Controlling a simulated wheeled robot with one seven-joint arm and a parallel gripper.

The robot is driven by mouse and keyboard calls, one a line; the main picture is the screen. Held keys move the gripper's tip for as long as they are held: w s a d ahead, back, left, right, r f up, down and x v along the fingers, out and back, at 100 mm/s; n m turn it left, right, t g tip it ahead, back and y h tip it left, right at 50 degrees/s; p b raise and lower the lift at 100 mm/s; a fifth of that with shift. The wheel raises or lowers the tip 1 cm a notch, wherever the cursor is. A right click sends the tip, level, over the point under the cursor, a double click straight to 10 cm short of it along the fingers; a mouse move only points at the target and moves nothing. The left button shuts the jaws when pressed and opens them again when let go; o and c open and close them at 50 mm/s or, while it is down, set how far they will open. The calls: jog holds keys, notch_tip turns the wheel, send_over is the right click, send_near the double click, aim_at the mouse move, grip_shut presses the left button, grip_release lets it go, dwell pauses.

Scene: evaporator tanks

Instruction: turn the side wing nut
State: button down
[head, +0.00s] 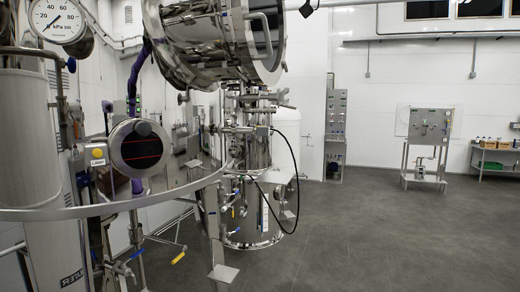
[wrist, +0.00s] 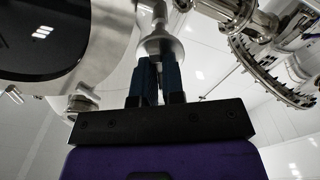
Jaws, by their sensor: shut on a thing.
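In the wrist view my gripper (wrist: 158,68) points up, its two blue fingers close together with a narrow gap. They are shut on the side wing nut (wrist: 160,46), a shiny metal piece at the fingertips. The fingers hide much of it, so its wings and their angle cannot be made out. A bright metal stem runs up from it to the top edge. In the head view I cannot clearly make out the gripper or the wing nut.
A large steel vessel with a dark round window (wrist: 50,35) is close on the left of the gripper. A pipe flange with bolts (wrist: 270,75) is on the right. In the head view, a steel tank (head: 215,45) stands mid-left; open floor (head: 390,230) lies right.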

jog(key=shift+n, duration=1)
jog(key=shift+n, duration=1.1)
jog(key=shift+n, duration=1.1)
